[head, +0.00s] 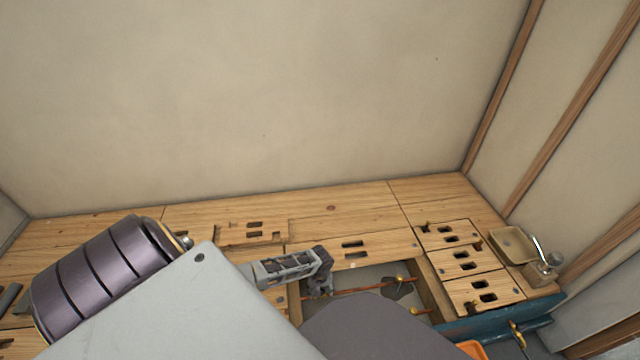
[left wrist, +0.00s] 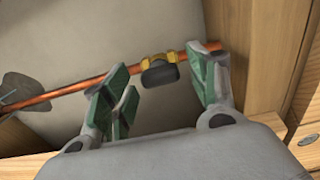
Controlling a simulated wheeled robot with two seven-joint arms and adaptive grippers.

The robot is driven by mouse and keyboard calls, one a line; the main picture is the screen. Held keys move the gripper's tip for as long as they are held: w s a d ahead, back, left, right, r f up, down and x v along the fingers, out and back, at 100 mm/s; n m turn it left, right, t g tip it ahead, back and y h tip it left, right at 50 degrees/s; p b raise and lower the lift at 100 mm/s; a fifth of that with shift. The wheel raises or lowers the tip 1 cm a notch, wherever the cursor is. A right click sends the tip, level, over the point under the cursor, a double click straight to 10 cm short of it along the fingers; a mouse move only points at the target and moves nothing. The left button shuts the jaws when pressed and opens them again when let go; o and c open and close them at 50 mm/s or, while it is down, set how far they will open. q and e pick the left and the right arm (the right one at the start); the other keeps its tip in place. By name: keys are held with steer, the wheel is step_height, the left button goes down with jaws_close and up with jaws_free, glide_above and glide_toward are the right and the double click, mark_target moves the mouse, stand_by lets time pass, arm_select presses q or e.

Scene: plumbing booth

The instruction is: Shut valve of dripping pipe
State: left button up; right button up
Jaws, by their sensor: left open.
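In the left wrist view a copper pipe (left wrist: 70,90) crosses the floor opening, with a brass valve (left wrist: 158,60) that has a short dark handle (left wrist: 160,75). My left gripper (left wrist: 163,84) is open, its green-padded fingers on either side of the valve; I cannot tell whether they touch it. In the head view my left gripper (head: 320,286) reaches down at the left edge of the opening. A copper pipe (head: 362,289) with a brass fitting (head: 401,280) runs there, and another brass fitting (head: 414,311) shows nearer. No drip is discernible. My right gripper is not visible.
Wooden floor panels with slots (head: 480,262) surround the opening. A dark patch (head: 398,292) lies inside it. A tan tray (head: 514,244) stands at the right by the wall, and a blue beam (head: 490,320) crosses below. My own arm hides the near side.

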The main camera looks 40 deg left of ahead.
arm_select(q)
steer(key=c, duration=1)
